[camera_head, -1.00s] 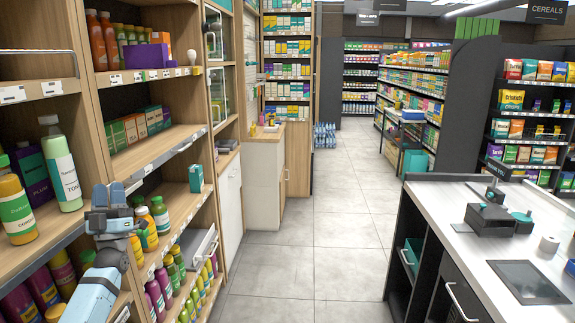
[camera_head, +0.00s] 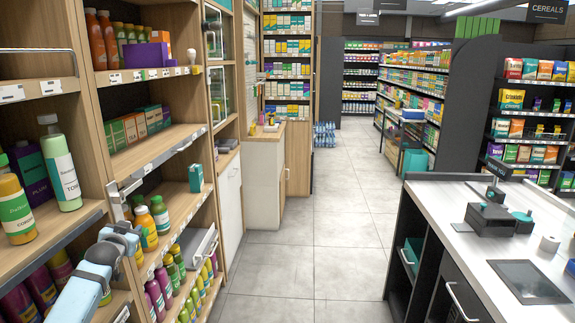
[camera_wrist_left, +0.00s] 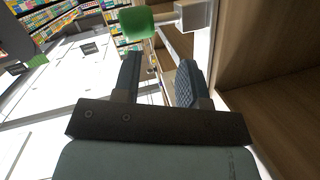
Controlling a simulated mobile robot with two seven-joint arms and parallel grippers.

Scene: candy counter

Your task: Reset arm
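My left arm comes in at the lower left of the head view, in front of the wooden shelves. My left gripper (camera_head: 122,236) is near the shelf with the yellow-and-green bottles; its fingers are hard to make out there. In the left wrist view the two dark ribbed fingers of the left gripper (camera_wrist_left: 158,72) stand apart with nothing between them, so it is open and empty. My right gripper is in neither view.
Wooden shelves (camera_head: 160,147) with bottles and boxes stand close on the left. A white-topped counter (camera_head: 462,210) is on the right. The tiled aisle (camera_head: 340,205) between them is clear. A green object (camera_wrist_left: 138,22) shows beyond the fingers in the wrist view.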

